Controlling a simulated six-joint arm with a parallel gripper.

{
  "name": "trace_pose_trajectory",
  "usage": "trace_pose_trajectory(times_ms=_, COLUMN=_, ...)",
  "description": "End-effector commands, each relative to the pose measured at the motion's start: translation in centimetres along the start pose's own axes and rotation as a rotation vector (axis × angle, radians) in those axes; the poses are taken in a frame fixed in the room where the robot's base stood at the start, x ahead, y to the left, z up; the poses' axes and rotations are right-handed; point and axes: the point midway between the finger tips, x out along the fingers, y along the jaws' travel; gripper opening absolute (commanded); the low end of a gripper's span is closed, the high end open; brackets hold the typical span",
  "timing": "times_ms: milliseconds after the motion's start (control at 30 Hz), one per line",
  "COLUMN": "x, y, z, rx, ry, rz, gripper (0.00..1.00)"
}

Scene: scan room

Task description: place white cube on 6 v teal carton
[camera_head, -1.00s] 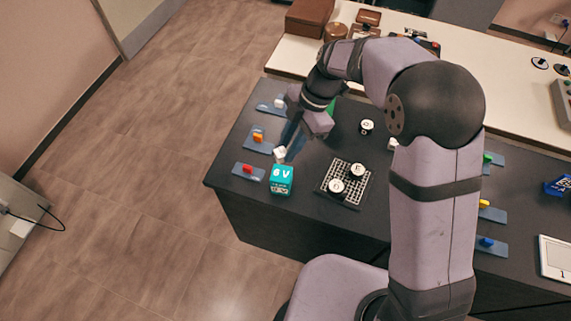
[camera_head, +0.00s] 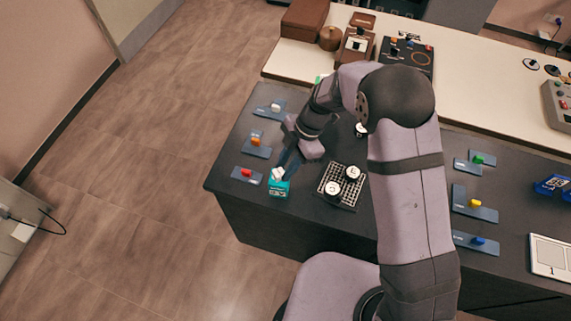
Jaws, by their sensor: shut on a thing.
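The teal carton (camera_head: 279,188) stands near the front left of the dark table, left of the black grid tray. The white cube (camera_head: 278,174) is at the top of the carton, covering much of its top face. I cannot tell whether it touches the carton. My gripper (camera_head: 283,169) reaches down from the upper right, its dark fingers shut on the white cube. The fingers partly hide the cube's right side.
The black grid tray (camera_head: 338,199) with two round white-topped pieces is right of the carton. Blue plates with red (camera_head: 247,173), orange (camera_head: 256,142) and white (camera_head: 275,107) pieces lie along the left edge. The table's front edge is close below the carton.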

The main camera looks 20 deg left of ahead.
Motion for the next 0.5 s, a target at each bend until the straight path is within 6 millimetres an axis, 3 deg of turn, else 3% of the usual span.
trace_pose_trajectory(times_ms=367, x=0.41, y=0.01, z=0.17, rx=0.000, ry=0.000, rz=0.000, gripper=0.01)
trace_pose_trajectory(times_ms=400, x=0.28, y=0.01, z=0.12, rx=0.000, ry=0.000, rz=0.000, gripper=0.30)
trace_pose_trajectory(times_ms=467, x=0.25, y=0.00, z=0.11, rx=0.000, ry=0.000, rz=0.000, gripper=0.41)
trace_pose_trajectory(times_ms=500, x=0.25, y=0.00, z=0.11, rx=0.000, ry=0.000, rz=0.000, gripper=0.41)
